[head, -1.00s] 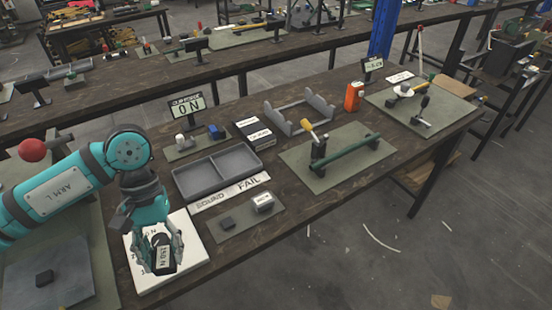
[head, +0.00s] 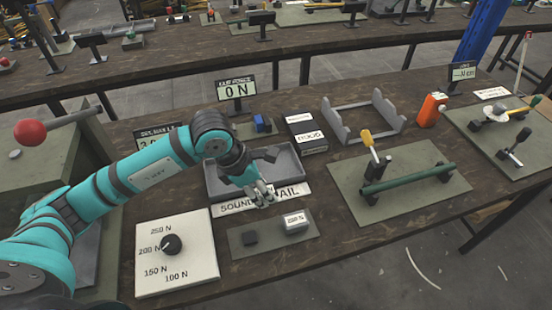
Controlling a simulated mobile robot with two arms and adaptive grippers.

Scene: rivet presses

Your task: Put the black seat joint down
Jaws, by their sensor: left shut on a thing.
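My left gripper (head: 263,197) is over the front edge of the grey two-part tray (head: 285,166), by the SOUND/FAIL label strip (head: 235,205). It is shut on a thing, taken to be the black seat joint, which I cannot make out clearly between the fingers. My right gripper is not in view.
A white dial board (head: 190,272) with a black knob (head: 172,244) lies to the left. A display (head: 237,91) reading 0 N stands behind the tray. To the right are a black box (head: 306,133), a grey cradle (head: 362,122) and a fixture with a green bar (head: 410,180).

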